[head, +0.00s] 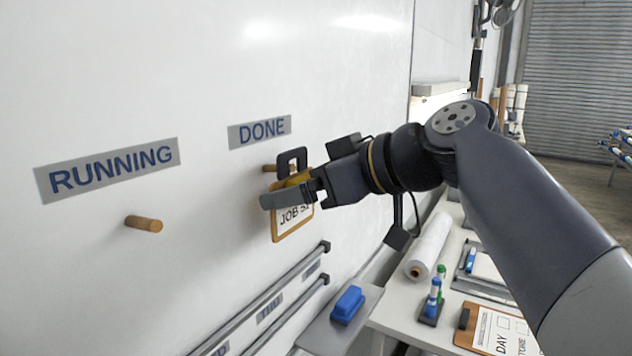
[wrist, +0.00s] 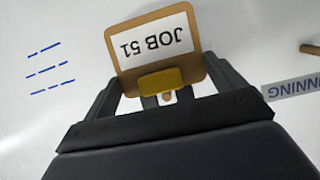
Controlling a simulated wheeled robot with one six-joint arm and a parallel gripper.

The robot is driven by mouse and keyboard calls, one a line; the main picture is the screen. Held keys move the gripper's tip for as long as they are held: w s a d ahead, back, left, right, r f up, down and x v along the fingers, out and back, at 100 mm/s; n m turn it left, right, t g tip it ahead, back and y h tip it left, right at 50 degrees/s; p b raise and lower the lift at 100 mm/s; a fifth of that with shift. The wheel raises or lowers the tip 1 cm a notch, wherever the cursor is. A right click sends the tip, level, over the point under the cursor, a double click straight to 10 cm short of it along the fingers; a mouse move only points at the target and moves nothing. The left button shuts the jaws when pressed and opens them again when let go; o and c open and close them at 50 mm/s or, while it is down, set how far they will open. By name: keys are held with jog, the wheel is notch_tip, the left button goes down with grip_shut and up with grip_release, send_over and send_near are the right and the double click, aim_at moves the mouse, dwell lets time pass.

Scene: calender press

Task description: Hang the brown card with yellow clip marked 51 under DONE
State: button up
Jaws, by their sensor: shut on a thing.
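The brown card (head: 291,222) has a white label reading JOB 51, and it also shows upside down in the wrist view (wrist: 153,44). Its yellow clip (wrist: 160,80) is between the fingers of my gripper (head: 290,190), which is shut on it. A dark square loop (head: 292,153) stands above the clip. The wooden peg (head: 270,168) under the DONE label (head: 262,130) is at the loop's height. In the wrist view its round end (wrist: 167,97) shows just past the clip, in line with the loop. I cannot tell whether the peg passes through the loop.
A bare peg (head: 144,223) sticks out under the RUNNING label (head: 108,168) to the left. Rails (head: 270,300) run along the lower whiteboard. A blue eraser (head: 348,303), a paper roll (head: 428,245) and a clipboard (head: 497,331) lie at lower right.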

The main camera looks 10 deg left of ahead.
jog(key=shift+w+a, duration=0.2)
jog(key=shift+a, duration=0.35)
jog(key=shift+b+x, duration=0.4)
jog(key=shift+x, duration=0.5)
jog(key=shift+f, duration=0.1)
jog(key=shift+d, duration=0.1)
jog(key=o, duration=0.7)
jog(key=shift+d, duration=0.1)
jog(key=b+v, duration=0.2)
jog(key=v, duration=0.8)
jog(key=shift+s+d, duration=0.25)
